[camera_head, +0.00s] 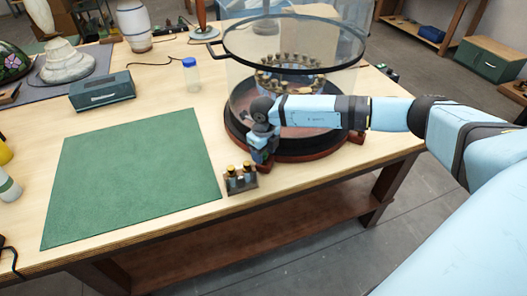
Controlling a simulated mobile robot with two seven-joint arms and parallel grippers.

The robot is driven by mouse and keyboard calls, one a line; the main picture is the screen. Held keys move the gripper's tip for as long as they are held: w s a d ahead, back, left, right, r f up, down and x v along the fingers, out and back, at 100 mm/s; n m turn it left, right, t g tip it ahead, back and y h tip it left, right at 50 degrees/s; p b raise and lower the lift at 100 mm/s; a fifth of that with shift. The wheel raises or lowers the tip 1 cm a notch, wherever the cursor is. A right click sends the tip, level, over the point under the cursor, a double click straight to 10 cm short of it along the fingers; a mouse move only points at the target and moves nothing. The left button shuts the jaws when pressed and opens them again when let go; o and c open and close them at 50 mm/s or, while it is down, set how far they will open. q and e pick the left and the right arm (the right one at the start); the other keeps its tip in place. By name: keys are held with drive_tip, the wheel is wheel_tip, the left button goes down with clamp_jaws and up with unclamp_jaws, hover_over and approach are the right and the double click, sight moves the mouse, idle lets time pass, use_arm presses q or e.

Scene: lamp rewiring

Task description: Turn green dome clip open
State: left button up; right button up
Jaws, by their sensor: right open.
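A clear glass dome (243,80) with a dark ring around its top stands on a round dark-red base (233,134) near the table's right end. A ring of small brass-coloured pieces (290,72) shows inside it. My right arm reaches in from the right across the front of the dome. My right gripper (261,155) points down at the front edge of the base, with its jaws open and small in view. A green clip cannot be made out; the gripper and arm hide part of the base front. My left gripper is out of view.
A green mat (135,175) lies bare to the left. A blue-capped jar (191,75) and a dark green box (102,91) stand behind.

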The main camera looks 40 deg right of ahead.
drive_tip(key=c, duration=0.9)
